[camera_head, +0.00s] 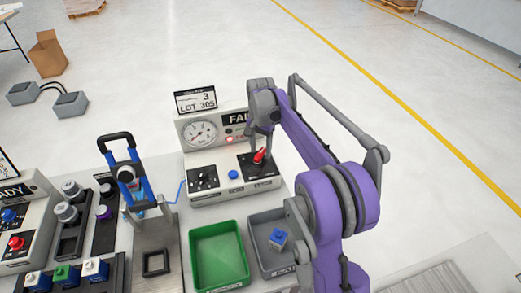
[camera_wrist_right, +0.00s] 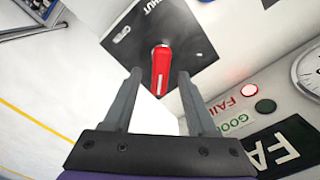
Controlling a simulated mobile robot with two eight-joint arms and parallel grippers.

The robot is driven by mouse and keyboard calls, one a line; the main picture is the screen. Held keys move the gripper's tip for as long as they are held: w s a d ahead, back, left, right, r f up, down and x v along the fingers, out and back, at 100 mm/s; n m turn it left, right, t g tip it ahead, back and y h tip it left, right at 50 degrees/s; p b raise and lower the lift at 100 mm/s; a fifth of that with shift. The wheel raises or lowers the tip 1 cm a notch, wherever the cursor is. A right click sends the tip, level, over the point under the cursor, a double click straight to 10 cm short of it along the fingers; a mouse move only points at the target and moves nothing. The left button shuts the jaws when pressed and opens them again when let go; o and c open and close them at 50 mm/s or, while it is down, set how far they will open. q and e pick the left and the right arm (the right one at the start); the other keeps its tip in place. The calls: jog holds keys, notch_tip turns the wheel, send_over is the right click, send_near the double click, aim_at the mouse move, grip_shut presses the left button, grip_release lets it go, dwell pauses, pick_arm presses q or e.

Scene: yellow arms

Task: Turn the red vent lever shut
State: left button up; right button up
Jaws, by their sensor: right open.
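The red vent lever (camera_head: 260,156) stands on a black plate at the right of the white gauge panel (camera_head: 222,180). In the right wrist view the red lever (camera_wrist_right: 160,70) appears between my two fingertips, with clear gaps on both sides. The black plate (camera_wrist_right: 185,35) carries the word "SHUT" beyond the lever. My right gripper (camera_head: 262,138) is over the lever, pointing down, and it also shows open in the right wrist view (camera_wrist_right: 159,74). I cannot tell how deep the lever sits between the fingers. My left gripper is not in view.
The panel has a gauge (camera_head: 199,132), a lit red lamp (camera_head: 229,139) by "FAIL", a black knob (camera_head: 203,178) and a blue button (camera_head: 233,174). A blue clamp (camera_head: 126,172) stands left.

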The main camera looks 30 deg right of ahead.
jog(key=shift+f, duration=0.3)
grip_shut()
